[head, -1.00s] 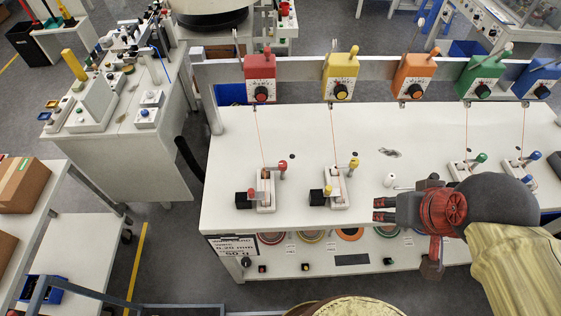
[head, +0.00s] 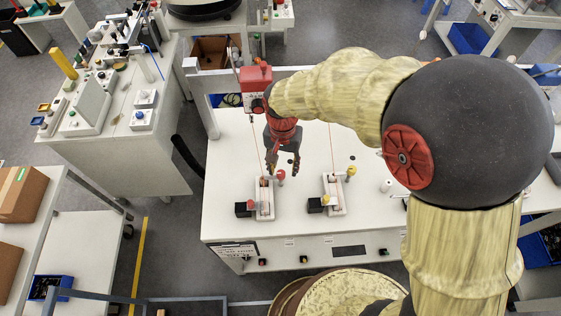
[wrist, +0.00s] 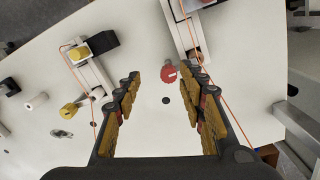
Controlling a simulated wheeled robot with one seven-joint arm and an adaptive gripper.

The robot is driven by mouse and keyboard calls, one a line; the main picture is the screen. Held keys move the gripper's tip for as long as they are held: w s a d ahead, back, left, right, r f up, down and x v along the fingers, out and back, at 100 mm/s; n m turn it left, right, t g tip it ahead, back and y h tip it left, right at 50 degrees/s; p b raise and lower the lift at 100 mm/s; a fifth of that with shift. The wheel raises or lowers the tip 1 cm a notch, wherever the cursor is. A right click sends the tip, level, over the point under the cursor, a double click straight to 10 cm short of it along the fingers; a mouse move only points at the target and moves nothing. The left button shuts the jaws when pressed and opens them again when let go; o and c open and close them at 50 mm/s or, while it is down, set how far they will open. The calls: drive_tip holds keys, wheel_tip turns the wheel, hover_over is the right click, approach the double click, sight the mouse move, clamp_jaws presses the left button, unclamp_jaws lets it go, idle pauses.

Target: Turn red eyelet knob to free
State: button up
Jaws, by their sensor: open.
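The red knob (head: 281,174) stands at the right side of the leftmost white eyelet fixture (head: 265,206) on the table. In the wrist view, the round red knob (wrist: 169,73) carries a small white mark and shows between and beyond my fingertips. My gripper (head: 283,165) is open, points down at the table and hangs over the knob's area. Its fingers (wrist: 162,78) sit on either side of the knob in the picture, with nothing held. I cannot tell the exact height gap. An orange thread runs up from the fixture toward the red box (head: 256,78).
A second fixture with a yellow knob (head: 351,170) stands to the right, with its own thread.

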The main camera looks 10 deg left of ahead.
sight(281, 172)
drive_tip(key=shift+w+a+r+m, duration=0.25)
drive_tip(key=shift+w+m, duration=0.05)
drive_tip(key=shift+w, duration=0.2)
drive_tip(key=shift+w+a+r+m, duration=0.2)
drive_tip(key=shift+w+m, duration=0.1)
drive_tip(key=shift+w, duration=0.15)
drive_tip(key=shift+s+r+m, duration=0.1)
drive_tip(key=shift+r+m, duration=0.05)
drive_tip(key=shift+m, duration=0.55)
wheel_tip(281, 172, down, 8)
drive_tip(key=shift+r+b, duration=0.1)
drive_tip(key=shift+b, duration=0.35)
drive_tip(key=shift+c, duration=1.2)
drive_tip(key=c, duration=0.7)
clamp_jaws()
